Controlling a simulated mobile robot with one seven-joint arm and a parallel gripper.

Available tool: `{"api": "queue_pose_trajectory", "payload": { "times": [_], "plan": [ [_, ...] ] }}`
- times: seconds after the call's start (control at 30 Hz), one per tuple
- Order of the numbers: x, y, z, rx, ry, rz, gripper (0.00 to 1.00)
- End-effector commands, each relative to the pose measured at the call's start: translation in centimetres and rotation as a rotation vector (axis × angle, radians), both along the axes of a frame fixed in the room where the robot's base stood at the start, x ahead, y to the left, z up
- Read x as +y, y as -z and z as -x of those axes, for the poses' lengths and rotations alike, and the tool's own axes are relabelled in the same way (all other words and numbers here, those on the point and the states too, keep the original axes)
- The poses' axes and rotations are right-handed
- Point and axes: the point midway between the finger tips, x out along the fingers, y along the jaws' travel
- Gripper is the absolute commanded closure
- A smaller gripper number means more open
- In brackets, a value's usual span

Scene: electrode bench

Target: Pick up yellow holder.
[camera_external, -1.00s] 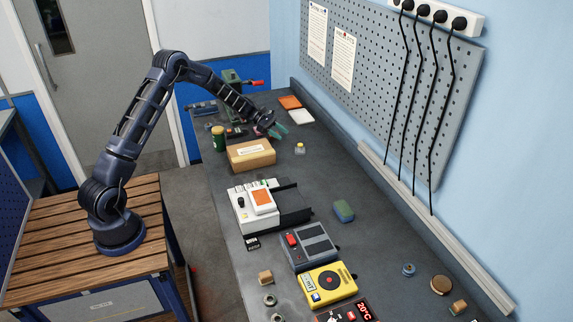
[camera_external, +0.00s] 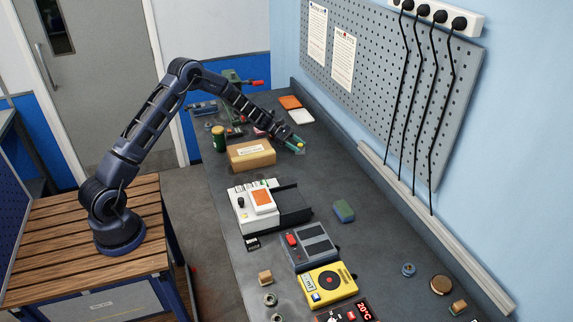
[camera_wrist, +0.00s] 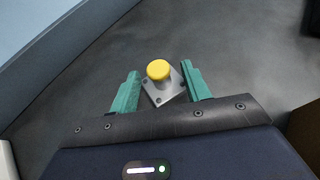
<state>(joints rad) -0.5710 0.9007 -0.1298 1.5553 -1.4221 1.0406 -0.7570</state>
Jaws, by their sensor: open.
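The yellow holder shows in the wrist view as a round yellow knob (camera_wrist: 158,70) on a square grey metal base with small holes (camera_wrist: 161,91). It stands upright on the dark bench. My gripper (camera_wrist: 163,84) is open, with one green finger to the left of the holder and the other to its right. The fingers appear apart from the base. In the external view my gripper (camera_external: 297,145) is at the holder's place, and only a small bit of yellow shows there; the rest is hidden.
A cardboard box (camera_external: 251,155) stands left of my gripper. A white block (camera_external: 301,116) and an orange one (camera_external: 290,102) lie behind. A white device (camera_external: 244,213) stands nearer the camera. The bench to the right of the holder is clear up to the wall.

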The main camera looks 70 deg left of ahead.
Motion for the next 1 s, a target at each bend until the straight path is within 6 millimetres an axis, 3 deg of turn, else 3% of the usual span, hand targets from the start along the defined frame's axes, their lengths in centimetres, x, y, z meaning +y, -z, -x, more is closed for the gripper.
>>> {"api": "queue_pose_trajectory", "payload": {
  "times": [0.23,0.4,0.5,0.8,1.0],
  "plan": [
    [-0.2,0.1,-0.2,-0.001,-0.001,-0.001,0.53],
    [-0.2,0.1,-0.2,0.0,0.0,0.0,0.86],
    [-0.2,0.1,-0.2,0.0,0.0,0.0,1.0],
    [-0.2,-0.2,-0.2,-0.002,-0.001,0.0,1.0],
    [-0.1,-2.5,-0.2,-0.004,-0.001,-0.001,1.0]
  ]
}}
